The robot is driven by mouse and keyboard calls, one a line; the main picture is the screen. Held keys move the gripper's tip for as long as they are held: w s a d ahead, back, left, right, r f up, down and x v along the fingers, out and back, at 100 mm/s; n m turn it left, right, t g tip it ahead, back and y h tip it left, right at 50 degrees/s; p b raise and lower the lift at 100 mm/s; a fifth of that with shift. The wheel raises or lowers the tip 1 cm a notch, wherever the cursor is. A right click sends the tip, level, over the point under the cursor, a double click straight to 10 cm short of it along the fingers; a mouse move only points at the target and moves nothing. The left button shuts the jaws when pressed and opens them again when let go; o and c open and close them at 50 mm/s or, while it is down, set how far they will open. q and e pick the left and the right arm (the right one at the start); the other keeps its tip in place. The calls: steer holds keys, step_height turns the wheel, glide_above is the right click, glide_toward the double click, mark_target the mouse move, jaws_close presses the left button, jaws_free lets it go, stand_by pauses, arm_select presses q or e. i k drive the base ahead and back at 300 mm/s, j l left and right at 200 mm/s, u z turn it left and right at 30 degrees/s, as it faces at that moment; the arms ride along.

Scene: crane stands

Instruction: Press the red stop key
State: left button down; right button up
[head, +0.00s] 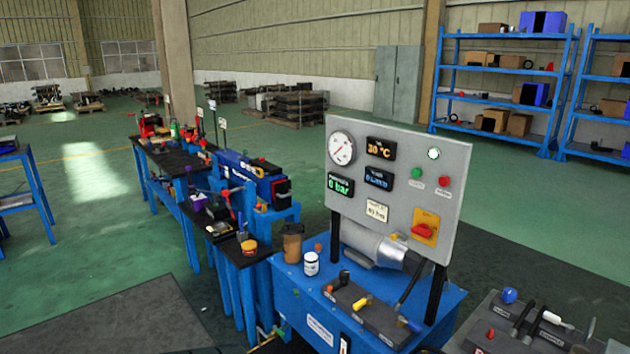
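A grey control panel (395,238) stands upright on dark posts above a blue bench. Lower down, a red rotary handle (424,231) sits on a yellow plate. Neither of my grippers is in view, and nothing covers the red key.
The blue bench (290,298) holds a grey cylinder (372,243), a brown cup (292,243), a white jar (311,263) and a lever block (370,308). Another lever panel (515,325) is at the lower right. Green floor is open right of the panel.

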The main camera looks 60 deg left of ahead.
mark_target(444, 181)
steer(key=u, duration=1.6)
